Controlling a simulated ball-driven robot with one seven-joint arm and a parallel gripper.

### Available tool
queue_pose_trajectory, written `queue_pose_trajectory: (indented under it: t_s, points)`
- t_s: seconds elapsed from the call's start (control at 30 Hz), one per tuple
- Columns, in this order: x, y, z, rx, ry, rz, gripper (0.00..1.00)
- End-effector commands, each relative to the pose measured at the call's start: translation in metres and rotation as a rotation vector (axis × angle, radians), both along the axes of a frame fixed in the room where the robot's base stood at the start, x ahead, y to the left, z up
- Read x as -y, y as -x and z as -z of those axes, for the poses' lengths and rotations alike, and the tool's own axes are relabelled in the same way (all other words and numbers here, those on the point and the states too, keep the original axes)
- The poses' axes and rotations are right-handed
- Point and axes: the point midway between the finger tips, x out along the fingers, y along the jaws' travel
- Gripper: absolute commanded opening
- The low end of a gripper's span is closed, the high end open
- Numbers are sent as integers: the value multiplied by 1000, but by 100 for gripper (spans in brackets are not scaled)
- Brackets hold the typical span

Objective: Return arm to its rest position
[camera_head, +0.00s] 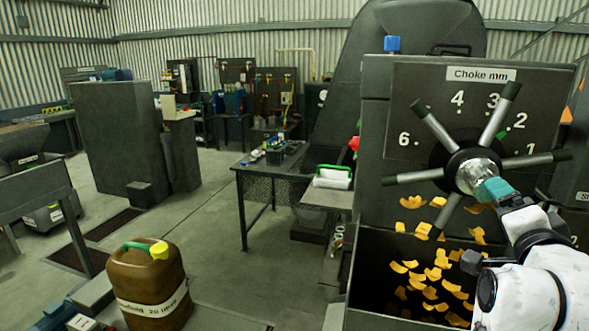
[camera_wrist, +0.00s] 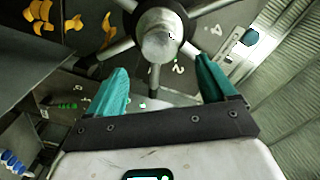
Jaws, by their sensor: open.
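My gripper (camera_head: 492,190) is at the front of the spoked choke handwheel (camera_head: 424,121), close to its metal hub. In the wrist view my gripper (camera_wrist: 163,72) has two teal fingers spread apart with nothing held between them. The round hub (camera_wrist: 158,38) of the wheel lies just beyond the fingertips, with spokes running out from it. Whether a finger touches the hub cannot be told. My white arm reaches in from the lower right in the head view and covers part of the machine front.
The choke panel (camera_head: 400,75) carries numbers around the wheel. Below it an open bin (camera_head: 375,262) holds orange flakes (camera_head: 430,275). A dark table (camera_head: 265,170) stands behind to the left. A brown jug (camera_head: 152,285) is at lower left. The floor (camera_head: 225,240) between is clear.

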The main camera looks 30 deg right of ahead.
Motion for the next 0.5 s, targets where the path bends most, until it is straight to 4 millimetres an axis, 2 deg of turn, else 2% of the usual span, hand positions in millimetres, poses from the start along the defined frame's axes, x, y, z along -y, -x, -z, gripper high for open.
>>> queue_pose_trajectory:
  t_s: [0.07,0.13,0.23,0.27,0.37,0.4,0.5]
  points:
    - [0,0,0,0,0,0,84]
    - [-3,-5,9,-37,-1,-16,84]
    - [-16,-20,38,-161,-2,-73,84]
    - [-22,-25,51,-216,-2,-100,84]
    - [-49,-43,107,-442,7,-220,84]
    - [-62,-47,131,-537,12,-274,84]
    - [-97,-49,192,-770,30,-421,84]
